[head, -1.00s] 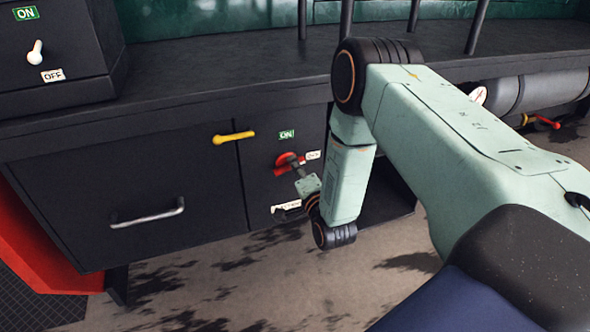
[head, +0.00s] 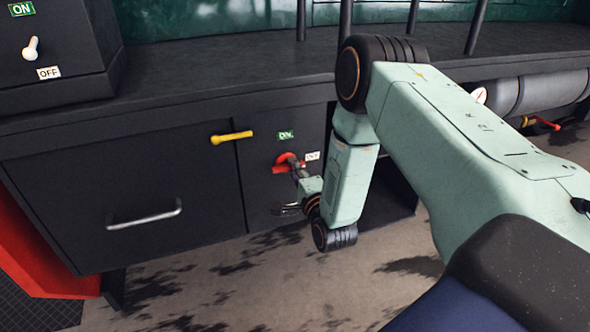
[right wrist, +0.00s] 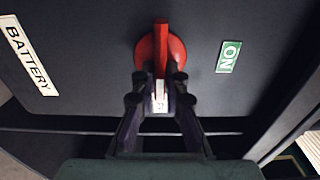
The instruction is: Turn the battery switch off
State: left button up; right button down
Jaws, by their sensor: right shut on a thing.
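The battery switch (head: 286,160) is a red round knob with a bar handle on the dark cabinet front. In the right wrist view the red switch (right wrist: 161,45) has its bar upright in the picture, in line with a partly hidden white label (right wrist: 160,97). That is the "OFF" label (head: 312,156) right of the switch in the head view. My right gripper (head: 297,170) is shut on the switch handle; its dark fingers (right wrist: 160,82) stand on both sides of the bar's end. A green "ON" label (head: 286,135) sits above the switch. My left gripper is not in view.
A yellow handle (head: 232,137) and a grey drawer pull (head: 145,214) are left of the switch. A box with a white toggle (head: 31,48) stands on the ledge above. The "BATTERY" label (right wrist: 29,55) shows in the right wrist view.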

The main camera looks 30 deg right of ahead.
jog(key=shift+f, duration=0.1)
jog(key=c, duration=1.4)
grip_release()
jog(key=v, duration=1.2)
jog(key=shift+s, duration=0.1)
